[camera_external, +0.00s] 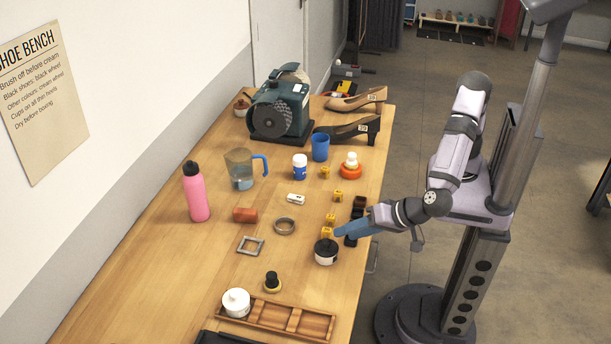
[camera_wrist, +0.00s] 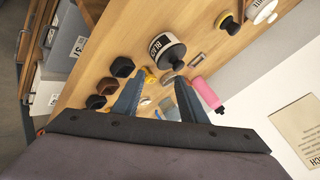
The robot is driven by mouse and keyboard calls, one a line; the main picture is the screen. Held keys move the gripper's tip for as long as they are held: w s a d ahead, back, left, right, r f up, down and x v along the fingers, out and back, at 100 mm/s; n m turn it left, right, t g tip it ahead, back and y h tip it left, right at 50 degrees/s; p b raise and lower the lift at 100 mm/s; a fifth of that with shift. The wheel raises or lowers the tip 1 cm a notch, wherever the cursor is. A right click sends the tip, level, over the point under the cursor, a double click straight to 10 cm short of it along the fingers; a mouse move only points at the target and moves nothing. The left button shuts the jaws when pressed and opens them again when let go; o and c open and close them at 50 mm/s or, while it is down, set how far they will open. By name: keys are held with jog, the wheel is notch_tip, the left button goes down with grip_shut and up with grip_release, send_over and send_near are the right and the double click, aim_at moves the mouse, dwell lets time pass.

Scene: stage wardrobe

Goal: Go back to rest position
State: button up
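My gripper (camera_external: 340,232) is over the right edge of the wooden bench, just above and right of a white jar with a black lid (camera_external: 326,256). In the wrist view its two blue fingers (camera_wrist: 160,76) are spread apart, with nothing held between them. The jar, labelled BLACK, also shows in the wrist view (camera_wrist: 168,50), beyond the fingertips.
The bench (camera_external: 150,285) holds a green machine (camera_external: 281,108), two shoes (camera_external: 350,129), a blue cup (camera_external: 320,147), a jug (camera_external: 240,170), a pink bottle (camera_external: 196,192) and a wooden tray (camera_external: 290,318). Open floor (camera_external: 415,272) lies right of the bench.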

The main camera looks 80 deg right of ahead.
jog(key=w+a+r+n+y+p, duration=0.1)
jog(key=w+a+r+y, duration=0.2)
jog(key=r, duration=0.4)
jog(key=w+a+r+n+y, duration=0.2)
jog(key=w+a+r+y, duration=0.15)
jog(key=r, duration=0.45)
jog(key=w+a+r+n+y+p, duration=0.1)
jog(key=w+a+r+y, duration=0.25)
jog(key=r, duration=0.35)
jog(key=d+f+n+g+h+p, duration=0.1)
jog(key=d+f+n, duration=0.1)
jog(key=d+f, duration=0.45)
jog(key=d+f+n+g+h, duration=0.1)
jog(key=d+f+n+g, duration=0.15)
jog(key=d, duration=0.75)
jog(key=d+f+n+g+h+p, duration=0.1)
jog(key=d+f+n+h, duration=0.1)
jog(key=d+f, duration=0.55)
jog(key=s+d+f+g+h, duration=0.2)
jog(key=s+d+f, duration=0.1)
jog(key=s+d, duration=0.5)
jog(key=s+d+f+n+g+h+p, duration=0.1)
jog(key=s+d+f+g+h, duration=0.1)
jog(key=s+d, duration=0.7)
jog(key=d+f+g, duration=0.1)
jog(key=d+f, duration=0.1)
jog(key=d, duration=0.4)
jog(key=shift+d+h+p, duration=0.25)
jog(key=shift+h+p, duration=0.05)
jog(key=shift+h, duration=0.1)
